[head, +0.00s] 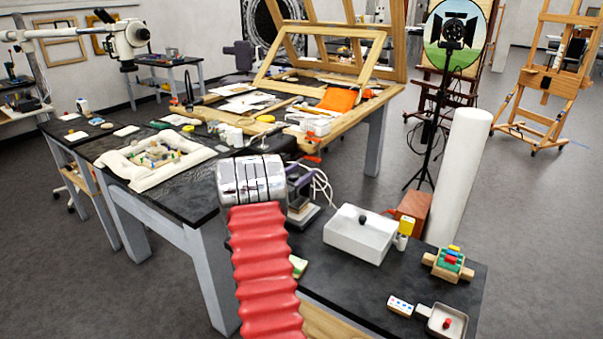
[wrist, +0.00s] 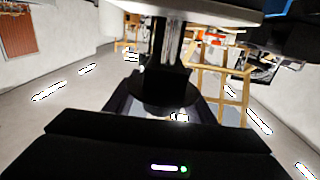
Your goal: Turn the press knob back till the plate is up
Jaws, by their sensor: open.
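In the wrist view, a round black knob-like disc (wrist: 168,94) shows in the middle, joined to a bright metal column (wrist: 172,44) under a pale, wide part. I take this for the press and its knob. The dark fingers of my gripper (wrist: 162,80) are open, one on each side of the disc. I cannot tell whether they touch it. In the head view, my red-sleeved arm and its chrome end cover the gripper. I cannot make out the knob or the plate's height there.
A grey-purple device (head: 302,207) with a pale cable stands just right of my arm. A white box (head: 359,240) with a dark knob, a coloured block rack (head: 447,264) and a small tray (head: 441,320) stand on the dark bench. A white roll (head: 459,175) stands behind.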

